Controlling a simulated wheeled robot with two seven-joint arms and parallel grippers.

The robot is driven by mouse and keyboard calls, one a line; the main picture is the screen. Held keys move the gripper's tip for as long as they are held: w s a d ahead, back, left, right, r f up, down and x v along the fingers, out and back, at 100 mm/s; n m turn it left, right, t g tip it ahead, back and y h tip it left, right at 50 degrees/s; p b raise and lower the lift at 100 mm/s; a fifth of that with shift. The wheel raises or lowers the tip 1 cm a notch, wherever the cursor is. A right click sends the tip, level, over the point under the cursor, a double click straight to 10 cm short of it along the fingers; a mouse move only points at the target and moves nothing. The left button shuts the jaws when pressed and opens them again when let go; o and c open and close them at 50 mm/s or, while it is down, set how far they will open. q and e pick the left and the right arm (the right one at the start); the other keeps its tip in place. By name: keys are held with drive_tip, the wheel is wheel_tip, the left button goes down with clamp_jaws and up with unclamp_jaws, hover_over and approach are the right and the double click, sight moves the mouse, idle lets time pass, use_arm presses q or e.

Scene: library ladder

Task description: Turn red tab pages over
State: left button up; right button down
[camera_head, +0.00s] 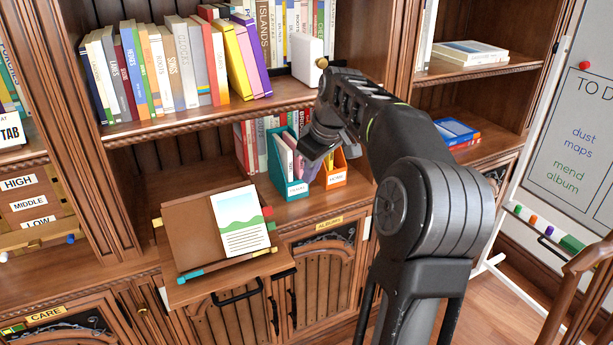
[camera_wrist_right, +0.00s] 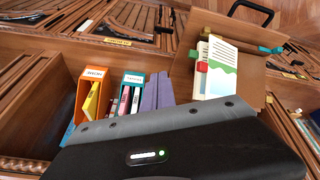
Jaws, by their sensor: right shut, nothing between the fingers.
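An open brown album (camera_head: 190,235) lies on a tilted stand on the pull-out board. A white page (camera_head: 242,222) with a green hill picture lies on its right part. A small red tab (camera_head: 267,211) sticks out at the page's right edge. My right gripper (camera_head: 312,152) is shut and empty, up and right of the album, before the file boxes. My left gripper is out of view.
A teal file box (camera_head: 291,188) and an orange one (camera_head: 336,177) stand just below my right gripper. Books line the shelf (camera_head: 200,120) above. A white bookend (camera_head: 306,58) is near my right wrist. Cabinet doors (camera_head: 320,275) are below.

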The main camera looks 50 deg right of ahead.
drive_tip(key=shift+f, duration=0.1)
drive_tip(key=s+a+r+n+b, duration=0.1)
drive_tip(key=a+r+n+b, duration=0.1)
drive_tip(key=a+n, duration=0.3)
drive_tip(key=s+a+r+n+y+b, duration=0.1)
drive_tip(key=a+r+n+b, duration=0.2)
drive_tip(key=a+n+b, duration=0.1)
drive_tip(key=shift+s+a+r+n+t, duration=0.2)
drive_tip(key=shift+s+a+n+t, duration=0.25)
drive_tip(key=shift+a, duration=0.5)
drive_tip(key=shift+w+f+g, duration=0.1)
drive_tip(key=shift+g, duration=0.15)
